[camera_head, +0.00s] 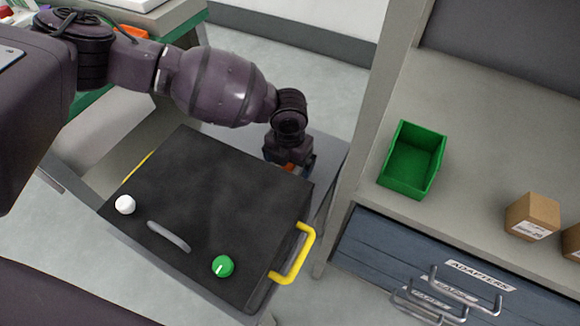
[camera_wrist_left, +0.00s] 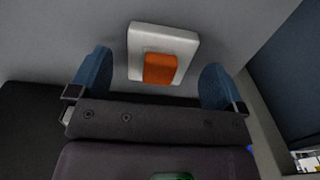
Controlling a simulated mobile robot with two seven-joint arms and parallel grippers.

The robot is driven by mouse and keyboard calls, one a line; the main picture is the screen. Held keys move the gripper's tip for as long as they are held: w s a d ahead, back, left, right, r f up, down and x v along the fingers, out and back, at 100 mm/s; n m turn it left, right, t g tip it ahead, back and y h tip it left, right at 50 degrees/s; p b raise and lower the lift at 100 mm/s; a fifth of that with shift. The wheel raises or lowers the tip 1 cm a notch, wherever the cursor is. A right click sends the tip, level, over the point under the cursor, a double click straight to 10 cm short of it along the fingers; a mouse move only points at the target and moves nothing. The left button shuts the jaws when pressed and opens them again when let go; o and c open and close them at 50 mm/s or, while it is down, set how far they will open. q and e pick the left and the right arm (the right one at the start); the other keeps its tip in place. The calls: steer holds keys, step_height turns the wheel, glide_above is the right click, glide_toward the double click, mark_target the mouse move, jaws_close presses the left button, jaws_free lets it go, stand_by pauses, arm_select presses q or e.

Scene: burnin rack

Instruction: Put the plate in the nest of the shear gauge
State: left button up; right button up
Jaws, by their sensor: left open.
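My left gripper (camera_head: 287,162) hangs down behind the far right edge of a black box, over a grey surface. In the left wrist view my left gripper (camera_wrist_left: 157,64) is open, with blue fingers spread wide. A white, rounded square piece with an orange block (camera_wrist_left: 160,69) on it shows between and beyond the fingers, against a grey surface. The fingers appear apart from it. A bit of orange also shows under the gripper in the head view. I cannot tell whether this piece is the plate or part of the shear gauge. My right gripper is not in view.
The black box (camera_head: 215,190) has a white knob (camera_head: 125,204), a green knob (camera_head: 222,266), a grey handle and yellow side handles (camera_head: 302,255). At right, a bench holds an open green bin (camera_head: 410,160) and a cardboard box (camera_head: 532,216), above blue labelled drawers (camera_head: 400,262). A post stands between.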

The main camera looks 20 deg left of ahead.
arm_select(q)
steer(key=shift+f, duration=0.8)
steer(key=shift+r, duration=0.15)
steer(key=c, duration=1.1)
